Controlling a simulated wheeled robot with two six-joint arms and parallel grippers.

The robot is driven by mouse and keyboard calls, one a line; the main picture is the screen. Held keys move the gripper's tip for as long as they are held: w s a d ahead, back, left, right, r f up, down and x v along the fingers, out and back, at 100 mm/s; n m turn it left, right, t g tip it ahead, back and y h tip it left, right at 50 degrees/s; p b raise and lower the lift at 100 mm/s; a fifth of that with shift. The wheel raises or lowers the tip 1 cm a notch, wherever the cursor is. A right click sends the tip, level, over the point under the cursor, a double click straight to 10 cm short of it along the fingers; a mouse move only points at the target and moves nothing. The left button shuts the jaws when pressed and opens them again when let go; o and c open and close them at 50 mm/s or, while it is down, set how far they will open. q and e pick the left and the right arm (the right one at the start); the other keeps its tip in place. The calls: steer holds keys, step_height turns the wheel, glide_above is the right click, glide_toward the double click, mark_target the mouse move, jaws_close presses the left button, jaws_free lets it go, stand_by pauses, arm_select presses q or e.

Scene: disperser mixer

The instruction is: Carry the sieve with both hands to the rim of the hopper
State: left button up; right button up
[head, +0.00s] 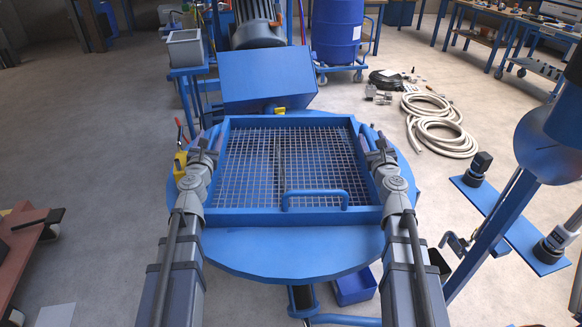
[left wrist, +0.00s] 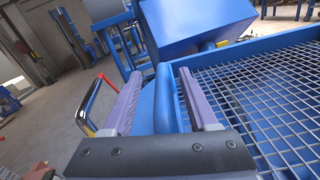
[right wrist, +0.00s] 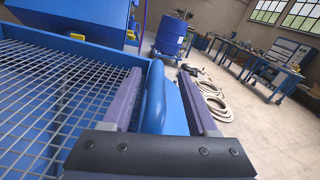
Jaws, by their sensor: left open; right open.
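The sieve (head: 290,212) is a square blue frame with wire mesh and a blue handle at its near side. It lies level over a round blue top (head: 290,250); I cannot tell whether this top belongs to the hopper. My left gripper (head: 203,150) is open at the sieve's left side, its fingers either side of a blue side bar (left wrist: 166,100). My right gripper (head: 377,150) is open at the right side, its fingers around the matching bar (right wrist: 158,100). Gaps show beside both bars. The arms hide parts of the frame's sides.
A tilted blue box (head: 265,78) stands close behind the sieve. A grey bin (head: 186,47) is at the back left. A blue drum (head: 337,30) and coiled hoses (head: 437,120) are at the back right. A blue post (head: 505,215) rises to the right.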

arm_select(q)
steer(key=s, duration=0.7)
steer(key=shift+s+d, duration=0.1)
steer(key=shift+s, duration=0.15)
arm_select(e)
steer(key=shift+s+d, duration=0.1)
steer(key=shift+s, duration=3.65)
